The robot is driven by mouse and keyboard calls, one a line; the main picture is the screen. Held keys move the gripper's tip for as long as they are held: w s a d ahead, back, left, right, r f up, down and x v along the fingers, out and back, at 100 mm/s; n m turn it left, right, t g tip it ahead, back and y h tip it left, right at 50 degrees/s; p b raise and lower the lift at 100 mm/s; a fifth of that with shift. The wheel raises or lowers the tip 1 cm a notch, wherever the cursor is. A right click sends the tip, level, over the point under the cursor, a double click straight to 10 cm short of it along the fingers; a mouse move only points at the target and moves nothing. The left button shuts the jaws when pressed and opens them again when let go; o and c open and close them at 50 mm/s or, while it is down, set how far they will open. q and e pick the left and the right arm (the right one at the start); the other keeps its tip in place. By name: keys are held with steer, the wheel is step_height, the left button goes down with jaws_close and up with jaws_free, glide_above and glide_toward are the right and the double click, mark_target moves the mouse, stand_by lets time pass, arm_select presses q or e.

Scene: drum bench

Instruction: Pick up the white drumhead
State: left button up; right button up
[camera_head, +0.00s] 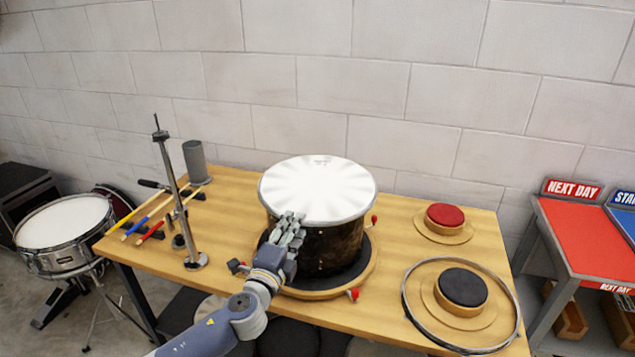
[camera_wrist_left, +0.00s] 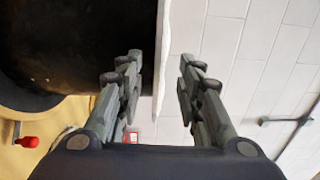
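The white drumhead (camera_head: 318,188) lies flat on top of a dark drum shell (camera_head: 330,250) in the middle of the bench. In the left wrist view the drumhead (camera_wrist_left: 162,50) shows edge-on as a thin pale strip beside the black shell (camera_wrist_left: 75,45). My left gripper (camera_head: 292,224) is at the near left edge of the drumhead. In the left wrist view my left gripper (camera_wrist_left: 161,62) is open, with one finger on each side of the rim and gaps visible. My right gripper is not in view.
The shell stands on a round wooden base with red knobs (camera_head: 352,294). A metal stand (camera_head: 180,205) and drumsticks (camera_head: 150,215) are at left. A metal hoop (camera_head: 408,315) lies around a black pad (camera_head: 462,287), near a red pad (camera_head: 445,214). A wall (camera_head: 420,95) is behind.

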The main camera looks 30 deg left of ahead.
arm_select(q)
steer(key=x, duration=0.2)
steer(key=p+x, duration=0.1)
steer(key=x, duration=0.1)
steer(key=shift+w+d, duration=0.2)
steer(key=shift+w, duration=0.05)
steer(key=shift+s, duration=0.1)
jaws_close()
